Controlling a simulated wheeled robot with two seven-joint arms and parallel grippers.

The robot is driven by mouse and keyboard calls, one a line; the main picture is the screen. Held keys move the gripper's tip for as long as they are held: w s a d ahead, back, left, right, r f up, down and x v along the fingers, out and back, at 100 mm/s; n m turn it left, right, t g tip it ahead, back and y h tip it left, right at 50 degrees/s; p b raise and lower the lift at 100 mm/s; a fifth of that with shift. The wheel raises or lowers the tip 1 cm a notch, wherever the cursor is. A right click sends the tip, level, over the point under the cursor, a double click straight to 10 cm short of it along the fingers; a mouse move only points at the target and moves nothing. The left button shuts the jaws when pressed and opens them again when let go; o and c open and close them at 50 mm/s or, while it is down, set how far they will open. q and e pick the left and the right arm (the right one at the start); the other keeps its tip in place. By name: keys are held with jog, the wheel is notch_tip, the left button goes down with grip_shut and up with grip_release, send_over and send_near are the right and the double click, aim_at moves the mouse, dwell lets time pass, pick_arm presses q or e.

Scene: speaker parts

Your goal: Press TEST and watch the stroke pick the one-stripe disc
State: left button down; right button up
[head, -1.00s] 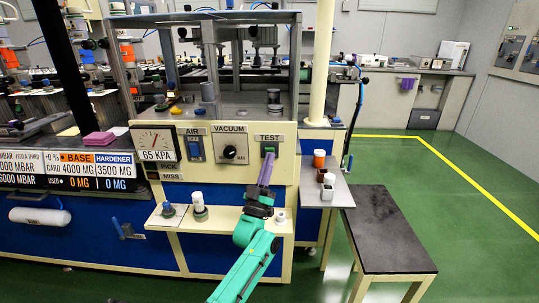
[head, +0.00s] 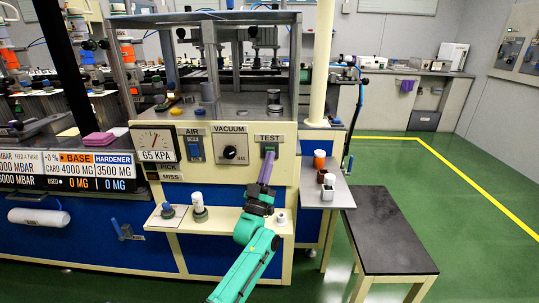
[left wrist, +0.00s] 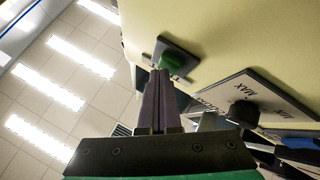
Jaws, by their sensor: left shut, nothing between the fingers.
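The green TEST button (head: 270,149) sits under the TEST label on the cream machine front, right of the VACUUM knob (head: 230,152). My left gripper (head: 268,157) is shut and empty, its purple fingers pointing up at the button. The button also shows in the left wrist view (left wrist: 174,64), with the fingertips at or very near its lower edge; I cannot tell whether it is pressed in. The gauge (head: 155,143) reads 65 KPA, above the PICK and MISS panel (head: 170,171). No one-stripe disc can be made out. My right gripper is not in view.
A cream shelf (head: 235,222) below the panel holds a white-topped part (head: 199,206), a grey-blue part (head: 168,210) and a small white ring (head: 280,217). A grey side table (head: 338,195) with cups and a dark bench (head: 388,230) stand at right. Green floor beyond is clear.

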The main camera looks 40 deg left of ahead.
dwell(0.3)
pick_arm(q)
jog(key=shift+s+d+p, duration=0.55)
jog(key=shift+s+p, duration=0.15)
jog(key=s+d+p, duration=0.1)
jog(key=s, duration=0.1)
jog(key=s+d+p, duration=0.2)
dwell(0.3)
jog(key=shift+w+f, duration=0.1)
dwell(0.6)
